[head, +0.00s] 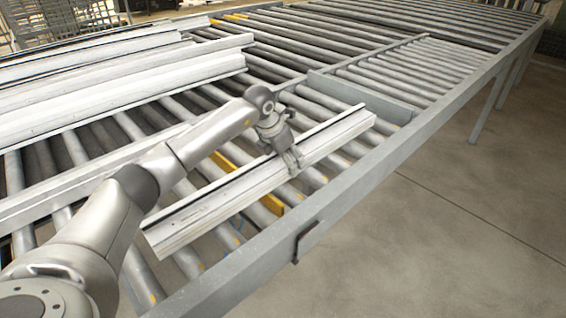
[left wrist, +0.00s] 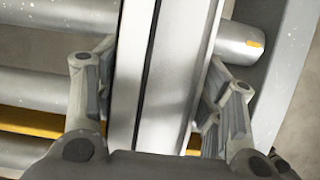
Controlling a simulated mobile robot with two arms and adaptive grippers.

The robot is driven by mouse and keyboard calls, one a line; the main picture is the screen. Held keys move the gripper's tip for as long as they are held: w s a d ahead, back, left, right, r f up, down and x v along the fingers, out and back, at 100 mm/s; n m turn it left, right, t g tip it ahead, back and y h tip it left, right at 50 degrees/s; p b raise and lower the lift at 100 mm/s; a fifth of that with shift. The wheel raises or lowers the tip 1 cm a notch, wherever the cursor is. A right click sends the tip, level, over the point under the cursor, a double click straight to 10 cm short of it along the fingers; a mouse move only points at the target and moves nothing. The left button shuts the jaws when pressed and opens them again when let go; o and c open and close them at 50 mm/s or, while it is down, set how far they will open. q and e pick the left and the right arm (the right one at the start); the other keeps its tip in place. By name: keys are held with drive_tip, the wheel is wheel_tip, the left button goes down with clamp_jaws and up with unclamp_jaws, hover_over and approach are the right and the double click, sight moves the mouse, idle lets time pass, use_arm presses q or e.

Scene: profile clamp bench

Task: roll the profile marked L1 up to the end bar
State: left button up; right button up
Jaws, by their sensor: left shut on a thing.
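A long pale metal profile (head: 215,205) lies lengthwise on the rollers of the near lane. I cannot read an L1 mark on it. My left gripper (head: 291,160) is shut across it, a little beyond its middle. In the left wrist view the fingers (left wrist: 160,92) stand on both sides of the profile (left wrist: 157,60), which has a dark groove along it. A grey bar (head: 360,94) crosses the lane beyond the profile's far end and looks like the end bar. My right gripper is not in view.
Several more profiles (head: 120,88) lie on the rollers at the left. A grey side rail (head: 385,155) runs along the lane's right edge, with a dark bracket (head: 305,242) on it. Yellow strips (head: 272,204) lie between rollers. Bare floor (head: 450,230) is at the right.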

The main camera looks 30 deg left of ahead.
sight(313, 143)
use_arm(q)
drive_tip(key=shift+w+d+b, duration=0.3)
drive_tip(key=shift+w+d, duration=0.05)
drive_tip(key=shift+w, duration=0.6)
drive_tip(key=shift+w+d+b, duration=0.3)
drive_tip(key=shift+w+d, duration=0.05)
drive_tip(key=shift+w, duration=0.55)
drive_tip(key=shift+w+d+b, duration=0.3)
drive_tip(key=shift+w+d, duration=0.05)
drive_tip(key=shift+w, duration=0.6)
drive_tip(key=shift+w+d+b, duration=0.25)
drive_tip(key=shift+w+b, duration=0.15)
drive_tip(key=shift+w, duration=0.4)
drive_tip(key=shift+w+d+b, duration=0.3)
drive_tip(key=shift+w+b, duration=0.05)
drive_tip(key=shift+w, duration=0.45)
drive_tip(key=shift+w+d+b, duration=0.25)
drive_tip(key=shift+w+b, duration=0.15)
drive_tip(key=shift+w, duration=0.4)
drive_tip(key=o, duration=1.9)
drive_tip(key=shift+r, duration=0.15)
drive_tip(key=v, duration=1.1)
drive_tip(key=shift+s+r, duration=0.1)
drive_tip(key=shift+r, duration=0.25)
